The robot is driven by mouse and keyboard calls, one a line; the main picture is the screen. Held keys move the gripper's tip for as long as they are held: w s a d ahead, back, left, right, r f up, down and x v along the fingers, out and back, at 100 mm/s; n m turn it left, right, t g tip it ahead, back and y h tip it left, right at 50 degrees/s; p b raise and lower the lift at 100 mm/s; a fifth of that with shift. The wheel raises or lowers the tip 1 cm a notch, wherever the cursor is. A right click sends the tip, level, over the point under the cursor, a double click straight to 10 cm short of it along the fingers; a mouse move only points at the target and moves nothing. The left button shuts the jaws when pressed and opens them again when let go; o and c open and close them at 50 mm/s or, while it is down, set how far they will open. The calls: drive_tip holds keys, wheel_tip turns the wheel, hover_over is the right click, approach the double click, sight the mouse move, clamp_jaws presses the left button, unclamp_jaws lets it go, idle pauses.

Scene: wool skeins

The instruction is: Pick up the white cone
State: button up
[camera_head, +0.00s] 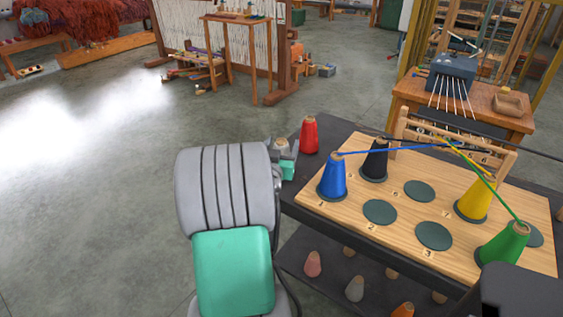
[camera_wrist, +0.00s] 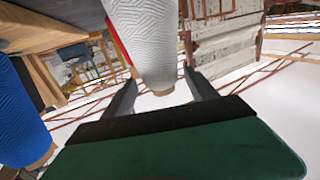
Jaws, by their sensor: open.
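The white cone (camera_wrist: 150,40) shows large in the wrist view, its ribbed wool side filling the top middle and its tan tip pointing down in the picture. My gripper (camera_wrist: 161,88) is open, with one dark finger on each side of the cone's tip end. I cannot tell whether either finger touches the cone. In the head view my grey and green arm hides most of that spot; a small pale tip with a tan top (camera_head: 281,144) shows just beyond it, probably the white cone.
A red cone (camera_head: 309,134) stands close by on the dark table. A blue cone (camera_head: 333,177), a black cone (camera_head: 375,160), a yellow cone (camera_head: 475,200) and a green cone (camera_head: 503,244) stand on the wooden board (camera_head: 395,205), with threads strung to a pegged rack (camera_head: 455,147).

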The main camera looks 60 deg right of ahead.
drive_tip(key=x, duration=0.4)
drive_tip(key=shift+w+r, duration=0.1)
drive_tip(key=shift+r, duration=0.05)
drive_tip(key=shift+a, duration=0.1)
drive_tip(key=shift+c, duration=0.6)
clamp_jaws()
